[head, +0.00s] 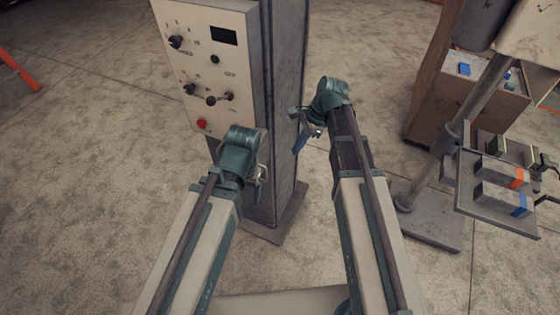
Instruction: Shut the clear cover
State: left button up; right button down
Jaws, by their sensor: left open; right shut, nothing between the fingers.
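A cream control panel (203,40) is fixed on a grey post (285,100). It carries a dark display (223,35), black knobs, a small lever (211,100), a green button (215,59) and a red button (201,124). I cannot make out a clear cover on it. My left gripper (260,178) is open, in front of the post and below right of the panel, partly hidden by its own wrist. My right gripper (301,130) is shut and empty, at the right side of the post. Neither visibly holds anything.
A slanted grey stand (462,122) with a flat foot (430,225) is at right. Its tray (495,213) holds several small blocks with coloured bands. A brown wooden cabinet (433,80) stands behind it. Open concrete floor lies at left.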

aim_at(261, 159)
jog(key=s+a+f+b, duration=0.1)
jog(key=a+f+b, duration=0.6)
jog(key=f+b, duration=0.1)
jog(key=shift+a+f+b, duration=0.3)
jog(key=shift+f+b, duration=0.05)
jog(key=shift+f, duration=0.2)
jog(key=shift+s, duration=0.1)
